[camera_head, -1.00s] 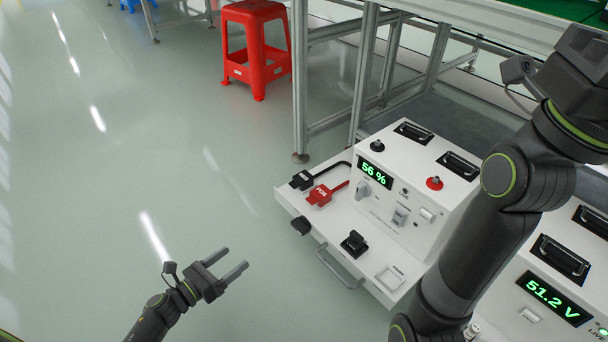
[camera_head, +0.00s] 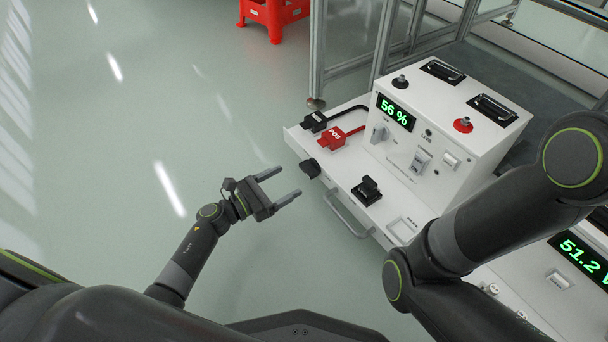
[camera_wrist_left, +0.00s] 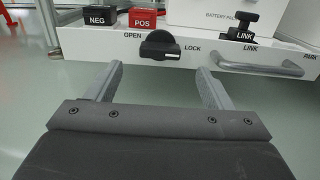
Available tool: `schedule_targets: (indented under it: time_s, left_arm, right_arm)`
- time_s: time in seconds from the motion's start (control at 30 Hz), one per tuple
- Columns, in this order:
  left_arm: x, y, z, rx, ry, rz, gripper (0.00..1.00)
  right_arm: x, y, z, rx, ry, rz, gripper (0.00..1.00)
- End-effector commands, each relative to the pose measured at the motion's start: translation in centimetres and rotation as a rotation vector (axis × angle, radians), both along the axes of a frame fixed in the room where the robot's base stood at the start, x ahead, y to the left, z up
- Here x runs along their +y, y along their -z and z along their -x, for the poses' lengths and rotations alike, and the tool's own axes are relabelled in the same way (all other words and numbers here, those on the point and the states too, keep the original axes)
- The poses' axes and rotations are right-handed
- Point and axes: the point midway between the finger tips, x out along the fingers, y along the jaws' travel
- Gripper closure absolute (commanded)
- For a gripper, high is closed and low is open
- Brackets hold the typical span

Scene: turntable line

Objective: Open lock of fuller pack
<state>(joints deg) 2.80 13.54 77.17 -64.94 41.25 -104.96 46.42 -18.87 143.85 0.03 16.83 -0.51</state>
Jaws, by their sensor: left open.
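The white pack with a green "56 %" display (camera_head: 395,111) stands right of centre in the head view. A dark lock knob (camera_head: 310,168) sticks out of its tray's front face. In the left wrist view the knob (camera_wrist_left: 158,46) sits between the printed words OPEN and LOCK, its bar roughly level toward LOCK. My left gripper (camera_head: 288,183) is open and empty, just short of the knob. In the wrist view its fingers (camera_wrist_left: 160,72) lie on either side of the knob's line, apart from it. My right arm crosses the right side; its gripper is out of view.
A second pack showing "51.2 V" (camera_head: 582,257) is partly hidden at right. Black NEG (camera_head: 314,121) and red POS (camera_head: 333,138) plugs, a black LINK knob (camera_head: 367,190) and a grey tray handle (camera_head: 346,214) are near the lock. Floor at left is clear.

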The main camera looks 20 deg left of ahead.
Motion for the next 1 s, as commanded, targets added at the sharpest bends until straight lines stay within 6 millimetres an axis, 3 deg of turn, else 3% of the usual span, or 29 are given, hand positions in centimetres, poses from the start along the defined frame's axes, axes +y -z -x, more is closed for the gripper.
schedule_targets:
  time_s: [0.1, 0.33, 0.77, 1.0]
  left_arm:
    - [-1.7, 0.2, -2.1, -0.003, 0.001, 0.003, 0.25]
    - [-3.7, 0.2, -4.8, 0.0, 0.001, 0.001, 0.25]
    - [-4.3, 0.0, -5.6, 0.001, 0.0, 0.001, 0.25]
    - [-4.3, 0.0, -5.5, 0.001, 0.0, 0.001, 0.56]
  right_arm:
    - [0.0, 1.0, 0.0, 0.001, -0.005, -0.003, 1.0]
    - [0.0, 2.0, 0.0, -0.002, -0.006, -0.003, 1.0]
    - [0.0, 2.2, 0.1, -0.003, -0.007, -0.003, 1.0]
    - [0.0, 2.2, 0.0, -0.003, -0.006, -0.001, 1.0]
